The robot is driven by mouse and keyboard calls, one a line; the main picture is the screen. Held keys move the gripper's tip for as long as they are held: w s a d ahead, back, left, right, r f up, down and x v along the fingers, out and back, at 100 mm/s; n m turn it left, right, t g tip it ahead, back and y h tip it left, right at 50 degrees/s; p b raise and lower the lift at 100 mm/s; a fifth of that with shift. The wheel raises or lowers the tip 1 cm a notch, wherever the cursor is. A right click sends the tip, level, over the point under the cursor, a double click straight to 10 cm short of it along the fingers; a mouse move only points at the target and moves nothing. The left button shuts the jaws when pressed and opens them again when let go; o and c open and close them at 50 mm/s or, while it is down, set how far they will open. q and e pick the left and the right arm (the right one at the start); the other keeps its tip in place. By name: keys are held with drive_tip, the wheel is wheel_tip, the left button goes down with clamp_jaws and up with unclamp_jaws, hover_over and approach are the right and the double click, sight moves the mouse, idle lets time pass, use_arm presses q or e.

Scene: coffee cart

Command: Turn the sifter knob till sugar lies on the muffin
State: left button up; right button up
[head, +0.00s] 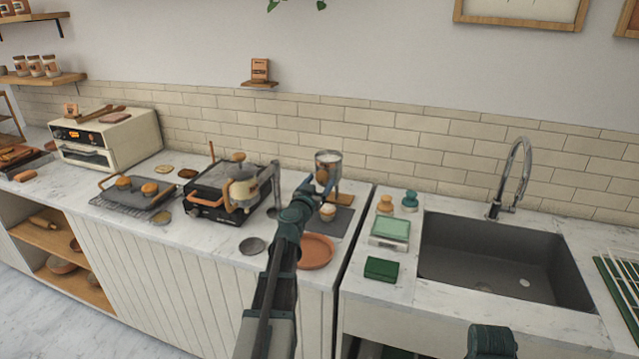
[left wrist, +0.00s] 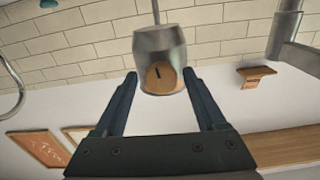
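My left gripper (head: 318,186) is at the knob. In the left wrist view, its two fingers (left wrist: 161,74) are spread, one on each side of the knob (left wrist: 162,79), with gaps between. The knob bears a dark mark.
A terracotta plate (head: 316,252) lies in front of the muffin. A green-topped scale (head: 391,229) and the sink (head: 500,262) are to the right.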

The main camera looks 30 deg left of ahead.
use_arm(q)
drive_tip(key=shift+o, duration=0.3)
drive_tip(key=shift+s, duration=0.1)
drive_tip(key=v, duration=1.3)
drive_tip(key=shift+s+d, duration=0.15)
drive_tip(key=shift+s, duration=0.1)
